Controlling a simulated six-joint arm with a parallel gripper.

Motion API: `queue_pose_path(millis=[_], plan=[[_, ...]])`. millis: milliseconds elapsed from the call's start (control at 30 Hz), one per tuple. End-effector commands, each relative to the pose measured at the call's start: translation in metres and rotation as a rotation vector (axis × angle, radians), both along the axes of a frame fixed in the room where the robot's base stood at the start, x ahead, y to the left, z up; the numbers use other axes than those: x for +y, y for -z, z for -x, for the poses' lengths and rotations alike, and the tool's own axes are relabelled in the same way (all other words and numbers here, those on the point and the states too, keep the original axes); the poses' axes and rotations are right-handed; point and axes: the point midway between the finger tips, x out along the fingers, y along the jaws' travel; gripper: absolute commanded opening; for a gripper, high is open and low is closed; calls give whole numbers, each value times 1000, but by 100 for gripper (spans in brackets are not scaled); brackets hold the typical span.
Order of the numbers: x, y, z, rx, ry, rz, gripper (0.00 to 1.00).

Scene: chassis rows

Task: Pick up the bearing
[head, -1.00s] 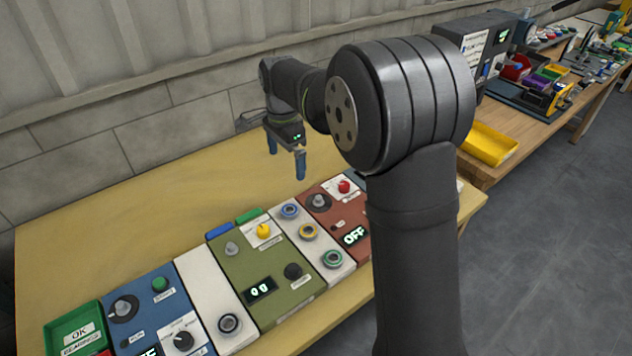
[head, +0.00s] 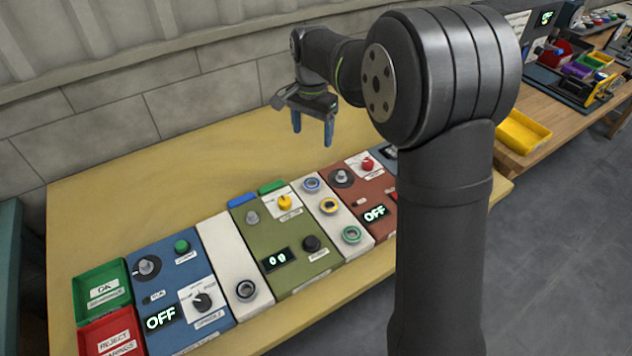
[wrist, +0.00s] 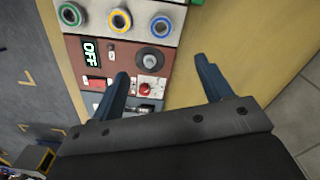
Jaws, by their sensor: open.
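A dark metallic ring that looks like the bearing (head: 245,289) lies on the front part of a plain white panel (head: 222,245) in the head view. It is out of sight in the wrist view. My gripper (head: 312,136) is open and empty, above the bench behind the panels, well to the right of and behind the dark ring. In the wrist view my gripper (wrist: 162,69) has its two blue fingers spread over the red-brown panel's (wrist: 122,58) edge and bare bench. Blue, yellow and green rings (head: 329,206) sit on another white panel.
A green OK tray (head: 88,275) and a red reject tray (head: 95,345) stand at the left. Blue (head: 158,265) and olive (head: 300,262) panels with raised knobs flank the bearing's panel. Bare bench (head: 180,190) lies behind; a wall (head: 210,85) bounds it.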

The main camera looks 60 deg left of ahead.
Motion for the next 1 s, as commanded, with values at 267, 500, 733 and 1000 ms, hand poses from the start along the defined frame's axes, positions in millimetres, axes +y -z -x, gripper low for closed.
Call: queue_pose_path(millis=[267, 500, 733, 1000], plan=[[-2, 0, 0, 0, -578, 0, 72], [-3, 0, 0, 0, -927, 0, 72], [-3, 12, 0, 2, -1015, 2, 72], [-4, 69, 1, 4, -1013, 4, 72]])
